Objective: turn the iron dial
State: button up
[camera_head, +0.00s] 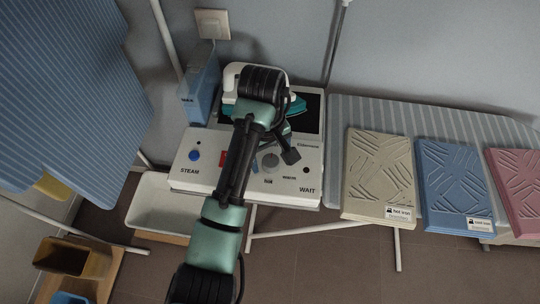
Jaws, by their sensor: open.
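A white iron station (185,183) stands in the middle, its front panel marked STEAM and WAIT. A grey round dial (270,161) sits on that panel, right of a red part and partly beside my arm. An iron (232,80), white with teal, rests on the station's dark top, mostly hidden behind my arm. My gripper (289,156) points down over the panel, just right of the dial. It is open, and its fingers are small and dark here. I cannot tell whether they touch the dial.
A blue carton (200,88) stands behind the station's left side. Beige (380,172), blue (455,178) and pink (517,180) pads lie on a striped board at right. A white bin (160,205) and wooden box (75,258) stand lower left. A striped blue board hangs upper left.

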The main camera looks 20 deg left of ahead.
grip_shut()
dwell(0.4)
jog(key=shift+r+m+p, duration=0.1)
jog(key=shift+m+p, duration=0.2)
jog(key=shift+p, duration=0.1)
jog(key=shift+r+m+p, duration=0.1)
jog(key=shift+m+p, duration=0.8)
jog(key=shift+m, duration=0.1)
jog(key=m+p, duration=0.2)
jog(key=shift+m, duration=0.3)
jog(key=m+p, duration=0.1)
jog(key=m, duration=0.2)
jog(key=shift+p, duration=0.4)
jog(key=shift+w+m+p, duration=0.1)
jog(key=shift+m+p, duration=0.45)
jog(key=shift+m, duration=1.25)
